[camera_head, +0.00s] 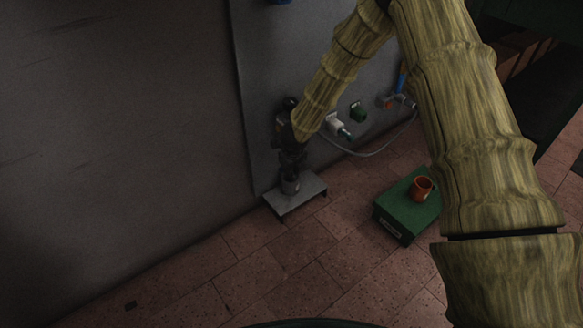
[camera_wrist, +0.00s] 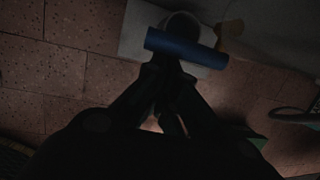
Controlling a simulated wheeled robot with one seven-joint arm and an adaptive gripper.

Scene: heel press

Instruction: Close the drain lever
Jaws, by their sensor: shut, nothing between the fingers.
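My gripper (camera_head: 290,160) points down beside the grey wall panel, low on its left side. In the wrist view the dark fingers (camera_wrist: 168,62) are together and empty. Their tips overlap the lower edge of a blue bar (camera_wrist: 186,47), which lies crosswise and slightly tilted. It looks like the drain lever's handle, but I cannot tell whether the tips touch it. In the head view that spot is hidden by my gripper and arm. Below is a grey cup (camera_head: 290,185) on a low grey stand (camera_head: 310,190); the cup's rim (camera_wrist: 181,20) shows behind the bar.
A green box (camera_head: 395,215) with an orange mug (camera_head: 422,188) stands on the tiled floor to the right. The panel also carries a white fitting (camera_head: 336,124), a green knob (camera_head: 358,111) and a blue-handled valve (camera_head: 402,80). A pale hose (camera_head: 380,151) hangs below. Floor in front is clear.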

